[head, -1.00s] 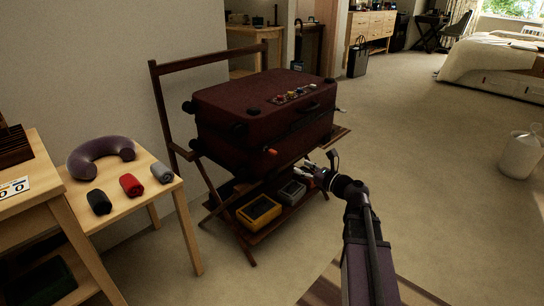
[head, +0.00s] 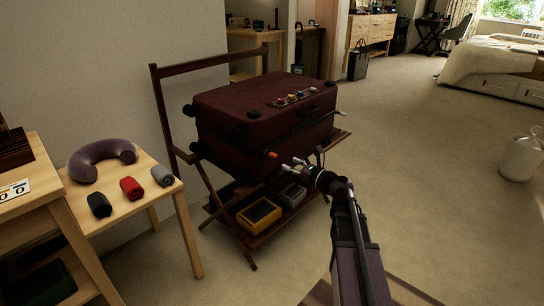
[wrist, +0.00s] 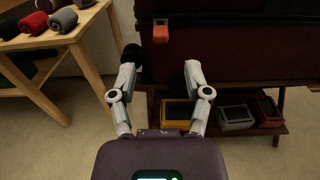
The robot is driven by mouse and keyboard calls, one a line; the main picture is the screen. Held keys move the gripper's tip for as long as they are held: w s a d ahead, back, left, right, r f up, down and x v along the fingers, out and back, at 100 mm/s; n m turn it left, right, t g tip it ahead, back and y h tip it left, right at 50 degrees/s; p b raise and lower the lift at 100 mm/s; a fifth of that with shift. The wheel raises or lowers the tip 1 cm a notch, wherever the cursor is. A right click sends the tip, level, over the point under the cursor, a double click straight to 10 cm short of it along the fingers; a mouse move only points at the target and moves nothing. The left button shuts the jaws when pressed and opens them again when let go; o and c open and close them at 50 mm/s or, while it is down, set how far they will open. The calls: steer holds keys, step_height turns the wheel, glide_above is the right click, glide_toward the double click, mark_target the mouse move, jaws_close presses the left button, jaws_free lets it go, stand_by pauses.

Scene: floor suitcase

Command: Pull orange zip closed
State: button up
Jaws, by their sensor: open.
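The dark red suitcase (head: 265,110) lies on a wooden luggage rack (head: 203,180). Its orange zip pull (head: 272,154) hangs on the front side, near the left corner. In the wrist view the orange pull (wrist: 161,34) is beyond and between my fingertips, a little above them. My gripper (head: 293,163) is in front of the suitcase, just right of and below the pull in the head view. In the wrist view my gripper (wrist: 158,70) has its fingers spread wide with nothing between them. I cannot tell how far the zip is closed.
A yellow box (head: 259,215) and a grey box (head: 292,194) sit on the rack's lower shelf. At left a wooden side table (head: 150,203) holds a neck pillow (head: 100,160) and rolled cloths. Open carpet (head: 440,190) lies to the right.

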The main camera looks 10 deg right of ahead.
mark_target(276, 157)
steer(key=x, duration=0.8)
steer(key=shift+w+a, duration=0.2)
steer(key=shift+w, duration=0.05)
jaws_close()
